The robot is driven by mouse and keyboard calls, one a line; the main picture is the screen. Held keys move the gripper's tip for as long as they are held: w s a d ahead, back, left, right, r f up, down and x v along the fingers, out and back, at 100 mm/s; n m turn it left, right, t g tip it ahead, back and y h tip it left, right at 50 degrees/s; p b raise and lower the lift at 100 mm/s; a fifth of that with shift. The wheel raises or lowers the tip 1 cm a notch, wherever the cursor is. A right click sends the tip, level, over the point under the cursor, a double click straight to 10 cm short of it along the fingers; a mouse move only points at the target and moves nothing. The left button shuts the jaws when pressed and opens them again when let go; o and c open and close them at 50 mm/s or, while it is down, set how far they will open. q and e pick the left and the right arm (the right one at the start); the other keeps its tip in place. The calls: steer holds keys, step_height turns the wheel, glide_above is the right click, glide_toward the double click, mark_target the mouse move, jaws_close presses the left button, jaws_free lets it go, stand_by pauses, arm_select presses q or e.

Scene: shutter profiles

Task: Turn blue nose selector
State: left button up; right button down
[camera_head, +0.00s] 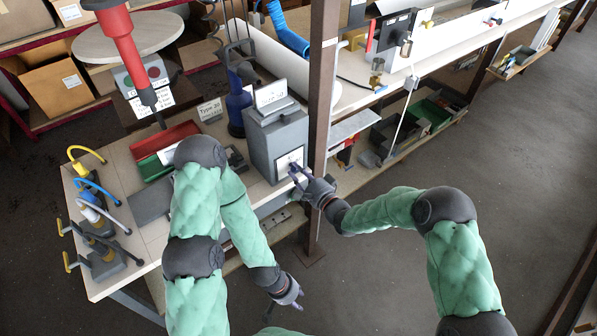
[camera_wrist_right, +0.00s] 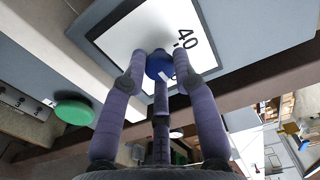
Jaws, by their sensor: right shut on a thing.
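The blue nose selector (camera_wrist_right: 159,65) is a round blue knob with a white mark, on a white dial plate (camera_wrist_right: 132,42) with the number 40 beside it. The plate is on the front of a grey box (camera_head: 262,148) on the bench. My right gripper (camera_head: 296,175) is at this plate, and in the right wrist view its three fingers (camera_wrist_right: 160,72) are closed around the knob. In the head view the fingers hide the knob. My left gripper (camera_head: 293,298) hangs low in front of the bench, away from the box; its fingers are too small to read.
A brown post (camera_head: 321,95) stands close to the right of the grey box. A green round button (camera_wrist_right: 74,111) shows in the wrist view. The floor at right is clear.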

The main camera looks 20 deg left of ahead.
steer(key=shift+w+d+r, duration=0.2)
steer(key=shift+w+r, duration=0.15)
steer(key=shift+w, duration=0.05)
steer(key=c, duration=1)
jaws_free()
steer(key=shift+f, duration=0.2)
steer(key=shift+s, duration=0.15)
steer(key=v, duration=1.2)
